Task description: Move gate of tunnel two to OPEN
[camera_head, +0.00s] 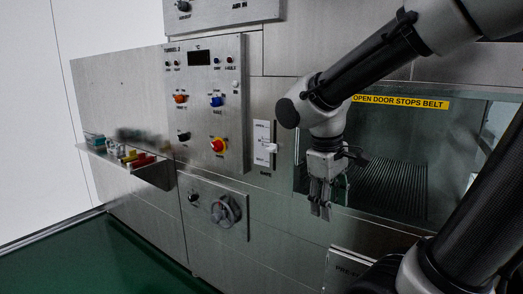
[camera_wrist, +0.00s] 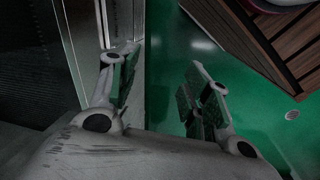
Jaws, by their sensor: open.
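The tunnel 2 panel (camera_head: 205,105) is on the steel front in the head view. Just right of it is a narrow pale plate (camera_head: 262,133) with a vertical slot, which looks like the gate slider. Its small white handle (camera_head: 271,148) sits around mid-height or a little lower; the small lettering is too blurred to read surely. My gripper (camera_head: 320,212) hangs fingers down, lower and to the right of the handle, in front of the window, apart from it. In the wrist view my gripper (camera_wrist: 160,85) is open and empty, and the handle is not seen.
A plate with a large dark handwheel (camera_head: 225,210) is below. A shelf of small coloured items (camera_head: 130,155) juts out left. A window (camera_head: 400,150) is behind my arm.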

